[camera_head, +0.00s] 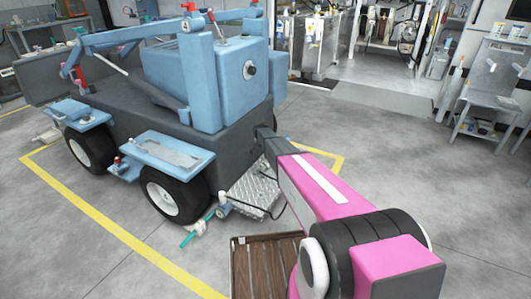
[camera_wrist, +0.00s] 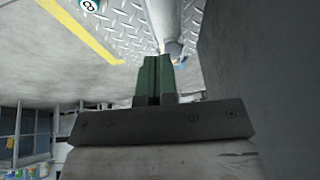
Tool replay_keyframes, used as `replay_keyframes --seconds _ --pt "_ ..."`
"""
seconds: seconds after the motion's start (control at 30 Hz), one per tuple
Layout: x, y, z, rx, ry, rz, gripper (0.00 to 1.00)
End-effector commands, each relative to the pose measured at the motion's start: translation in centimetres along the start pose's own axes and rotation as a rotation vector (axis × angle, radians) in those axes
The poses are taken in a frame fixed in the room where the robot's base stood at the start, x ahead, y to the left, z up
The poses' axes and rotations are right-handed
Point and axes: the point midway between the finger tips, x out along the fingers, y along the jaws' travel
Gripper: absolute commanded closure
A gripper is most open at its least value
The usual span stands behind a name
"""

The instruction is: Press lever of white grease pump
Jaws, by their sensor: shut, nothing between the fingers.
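In the wrist view my gripper (camera_wrist: 153,62) has its green fingers together with nothing between them. A pale grey cylindrical bar (camera_wrist: 166,18) runs beyond the fingertips, close to them; I cannot tell whether they touch. It may be part of the white grease pump, but no whole pump can be made out. A round knob marked 8 (camera_wrist: 88,5) shows at the top edge, over a metal tread plate (camera_wrist: 125,32). In the head view my pink arm reaches down beside the blue and dark grey machine, and my fingers are hidden. The tread plate also shows there (camera_head: 252,190).
The blue and dark grey wheeled machine (camera_head: 205,80) stands left of my arm. In the wrist view a dark grey wall (camera_wrist: 265,60) is close on the right. A brown slatted pallet (camera_head: 262,262) lies near my arm. A workbench (camera_head: 492,108) stands far right; the floor between is clear.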

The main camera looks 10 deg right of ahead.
Motion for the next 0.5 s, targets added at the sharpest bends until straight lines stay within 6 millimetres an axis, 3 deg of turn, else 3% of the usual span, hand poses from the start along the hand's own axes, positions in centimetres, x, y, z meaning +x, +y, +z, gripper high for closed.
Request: replay_keyframes --seconds 0.03,0.2,0.5 --pt "-1.4 0.1 0.4 0.000 0.001 -0.001 1.00" --pt "-3.6 0.1 0.8 0.000 0.001 -0.001 1.00" --pt "-4.2 0.0 0.8 0.001 0.000 0.000 1.00"
